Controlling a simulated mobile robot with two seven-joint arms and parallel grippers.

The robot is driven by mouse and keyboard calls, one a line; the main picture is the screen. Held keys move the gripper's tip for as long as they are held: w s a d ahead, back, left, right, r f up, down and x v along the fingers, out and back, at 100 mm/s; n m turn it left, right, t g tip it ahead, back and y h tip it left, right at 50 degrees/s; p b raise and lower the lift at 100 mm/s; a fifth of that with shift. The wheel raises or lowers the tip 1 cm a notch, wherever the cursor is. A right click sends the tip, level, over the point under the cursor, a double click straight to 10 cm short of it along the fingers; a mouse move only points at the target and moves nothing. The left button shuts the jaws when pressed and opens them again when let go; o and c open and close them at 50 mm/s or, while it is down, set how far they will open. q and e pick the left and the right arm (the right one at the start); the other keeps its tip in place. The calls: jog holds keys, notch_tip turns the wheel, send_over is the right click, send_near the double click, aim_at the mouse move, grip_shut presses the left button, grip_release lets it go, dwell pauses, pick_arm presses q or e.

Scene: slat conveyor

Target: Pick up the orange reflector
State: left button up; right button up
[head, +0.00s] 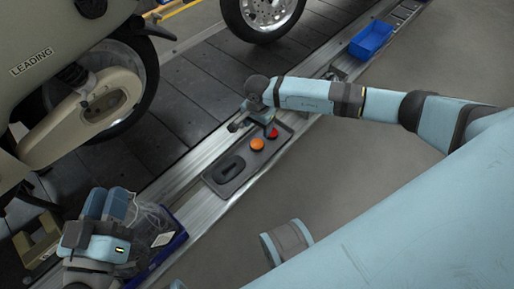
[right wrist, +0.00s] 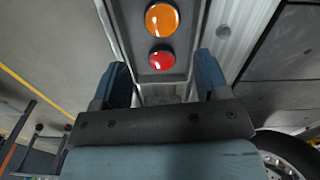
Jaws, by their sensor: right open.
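The orange reflector (head: 257,144) is a round disc on a dark grey tray (head: 228,176) on the conveyor's edge rail. A red disc (head: 273,132) lies right beside it. My right gripper (head: 264,117) is over the tray's far end, close to the red disc. In the right wrist view its open fingers (right wrist: 162,82) stand apart with nothing between them. The red disc (right wrist: 161,60) is just beyond the fingertips, and the orange reflector (right wrist: 162,19) is farther out. My left gripper (head: 105,204) is at the lower left, beside a blue bin; its jaw gap is unclear.
The blue bin (head: 172,249) at lower left holds clear plastic bags. Another blue bin (head: 371,39) stands at the far end of the rail. A vehicle with wheels (head: 262,12) stands on the dark slats at left. The tray's near half has an empty dark slot.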

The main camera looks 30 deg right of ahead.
jog(key=b, duration=0.1)
send_over(257, 144)
notch_tip(257, 144, down, 5)
jog(key=shift+f, duration=0.2)
jog(key=shift+f+b, duration=0.5)
notch_tip(257, 144, down, 4)
jog(key=shift+a+r+b, duration=0.1)
jog(key=shift+b, duration=1)
jog(key=shift+f, duration=0.3)
pick_arm(q)
jog(key=shift+m+g, duration=0.7)
jog(key=shift+m, duration=0.1)
jog(key=f, duration=0.2)
jog(key=w+f, duration=0.1)
jog(key=f, duration=0.1)
jog(key=shift+a+f, duration=0.1)
jog(key=shift+f, duration=0.25)
pick_arm(e)
jog(key=c, duration=0.7)
